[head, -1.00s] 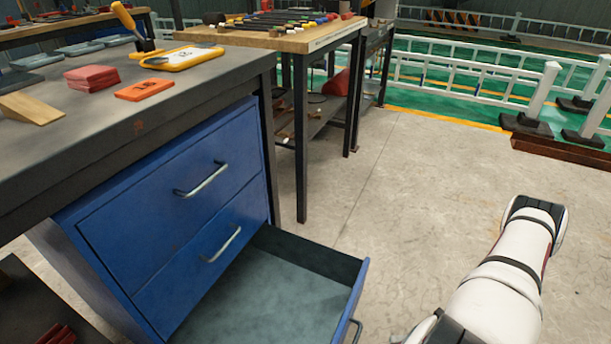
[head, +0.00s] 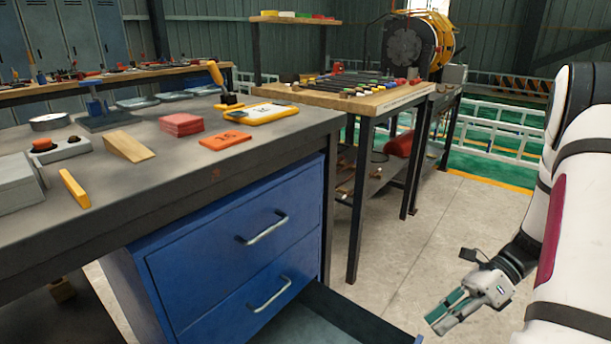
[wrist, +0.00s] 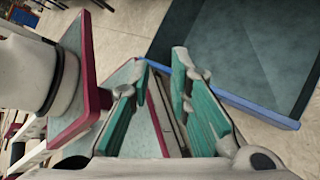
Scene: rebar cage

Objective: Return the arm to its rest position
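My gripper (head: 447,313) hangs in the lower right of the head view, beside the blue drawer cabinet (head: 230,245) and apart from it. In the wrist view my gripper (wrist: 158,85) shows two green-padded fingers with a clear gap between them. It is open and nothing is held. My white arm comes down along the right side of the head view. The cabinet's open drawer (head: 345,325) is at the bottom edge of the head view. In the wrist view the open drawer (wrist: 235,50) looks empty, up and right of the fingers.
The grey workbench (head: 230,165) holds a wooden wedge (head: 128,146), red pads (head: 181,124), an orange card (head: 225,140) and a yellow-cased device (head: 258,113). A wooden-topped table (head: 350,98) with tools stands behind. Bare floor (head: 455,225) lies between the cabinet and my arm.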

